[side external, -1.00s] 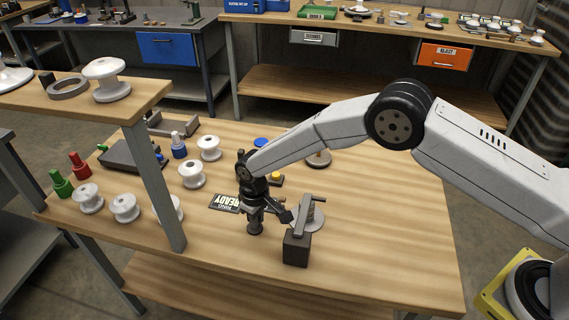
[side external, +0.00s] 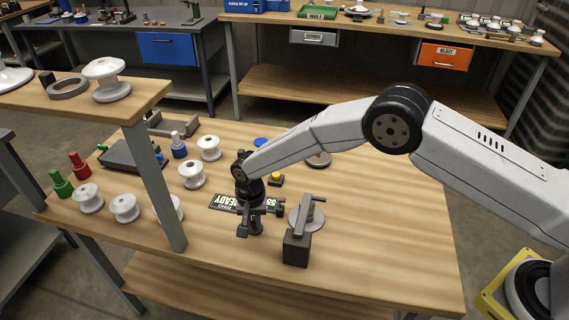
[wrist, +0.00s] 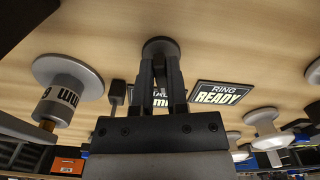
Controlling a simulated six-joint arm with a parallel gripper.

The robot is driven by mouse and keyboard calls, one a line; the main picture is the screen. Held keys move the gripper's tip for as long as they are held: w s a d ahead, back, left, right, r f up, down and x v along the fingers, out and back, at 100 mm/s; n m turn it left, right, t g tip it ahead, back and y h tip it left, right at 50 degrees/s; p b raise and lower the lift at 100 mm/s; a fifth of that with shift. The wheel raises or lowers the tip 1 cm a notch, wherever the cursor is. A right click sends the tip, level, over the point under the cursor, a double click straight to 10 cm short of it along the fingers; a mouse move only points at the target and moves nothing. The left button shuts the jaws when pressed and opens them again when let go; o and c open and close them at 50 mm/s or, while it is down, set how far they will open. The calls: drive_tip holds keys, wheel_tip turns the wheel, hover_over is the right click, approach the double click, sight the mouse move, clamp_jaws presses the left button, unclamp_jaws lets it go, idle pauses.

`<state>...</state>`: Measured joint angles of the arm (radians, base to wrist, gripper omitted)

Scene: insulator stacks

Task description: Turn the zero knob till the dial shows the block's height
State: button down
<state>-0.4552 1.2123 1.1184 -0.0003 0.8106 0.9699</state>
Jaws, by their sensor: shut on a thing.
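My gripper (side external: 252,222) points down at the middle of the table, shut on a dark round knob that I take to be the zero knob (wrist: 160,45). In the wrist view both fingers (wrist: 160,70) close together over it. Beside it lies a dark display; one panel reads "RING READY" (wrist: 222,94). Another panel (wrist: 160,104) ends in "mm", its figure mostly hidden by my fingers; the side view shows only part of a number, perhaps "55". A grey cylinder marked in mm (wrist: 70,95), probably the block, stands on a pale disc (wrist: 84,68).
A dark stand (side external: 297,247) with an arm over the disc is close right of my gripper. A yellow button (side external: 275,177) is behind. White insulators (side external: 124,207) stand at left near a shelf post (side external: 155,185). The front right tabletop is clear.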

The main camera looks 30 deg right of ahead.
drive_tip(key=m, duration=0.4)
drive_tip(key=shift+w+a+m, duration=0.1)
drive_tip(key=shift+a+m, duration=0.1)
drive_tip(key=shift+m, duration=0.2)
drive_tip(key=m, duration=0.4)
drive_tip(key=shift+w+a, duration=0.1)
drive_tip(key=shift+w, duration=0.1)
drive_tip(key=c, duration=0.6)
unclamp_jaws()
drive_tip(key=shift+c, duration=0.2)
wheel_tip(320, 180, up, 8)
drive_tip(key=shift+f, duration=0.1)
